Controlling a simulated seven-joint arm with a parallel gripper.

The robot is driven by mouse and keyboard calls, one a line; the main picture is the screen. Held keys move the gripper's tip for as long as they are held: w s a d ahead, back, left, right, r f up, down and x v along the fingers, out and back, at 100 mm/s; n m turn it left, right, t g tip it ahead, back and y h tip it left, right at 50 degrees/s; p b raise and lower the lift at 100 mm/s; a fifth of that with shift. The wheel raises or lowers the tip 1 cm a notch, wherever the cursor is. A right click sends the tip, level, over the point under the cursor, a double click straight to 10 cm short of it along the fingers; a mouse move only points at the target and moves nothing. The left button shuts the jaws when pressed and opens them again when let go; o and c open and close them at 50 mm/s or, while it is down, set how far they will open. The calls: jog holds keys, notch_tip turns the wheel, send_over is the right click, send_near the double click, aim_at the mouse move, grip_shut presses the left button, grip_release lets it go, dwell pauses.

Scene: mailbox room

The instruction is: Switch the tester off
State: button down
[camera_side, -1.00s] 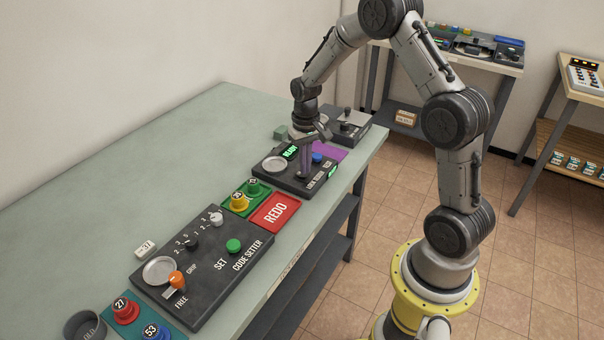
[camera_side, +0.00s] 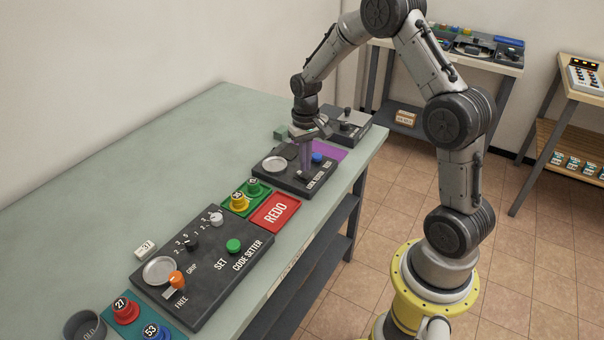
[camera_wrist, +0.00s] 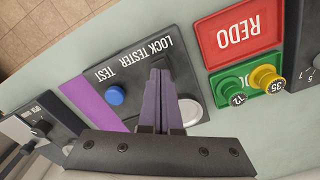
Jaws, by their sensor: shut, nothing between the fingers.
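The lock tester (camera_side: 283,180) is a dark box on the green bench, with a pale round dish (camera_side: 274,164) and a blue button (camera_side: 317,158). In the wrist view the tester (camera_wrist: 133,84) shows the words LOCK TESTER and TEST beside the blue button (camera_wrist: 115,95). Its display is dark and no green light shows on it. In the wrist view my gripper (camera_wrist: 158,72) covers part of the panel, so the switch is hidden.
A red REDO pad (camera_side: 275,212) and a green tray (camera_side: 231,208) with yellow and green knobs lie beside the tester. The code setter (camera_side: 205,275) is nearer the camera. A purple mat (camera_side: 335,153) and another dark device (camera_side: 360,133) lie beyond.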

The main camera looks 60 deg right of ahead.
jog(key=shift+r, duration=2.7)
notch_tip(320, 180, up, 7)
jog(key=n+t, duration=0.1)
jog(key=t, duration=0.1)
send_over(305, 175)
jog(key=a, duration=0.4)
jog(key=s+a+r+n+t, duration=0.2)
jog(key=s+a+r, duration=0.4)
jog(key=r, duration=0.3)
jog(key=s+a+r+n+t, duration=0.1)
jog(key=s+a+r+t, duration=0.2)
jog(key=s, duration=0.6)
jog(key=s+a+f+n+g, duration=0.1)
jog(key=s+f, duration=0.3)
jog(key=s, duration=0.4)
jog(key=shift+a+f+n, duration=0.15)
jog(key=shift+a+n, duration=0.25)
jog(key=shift+a, duration=0.4)
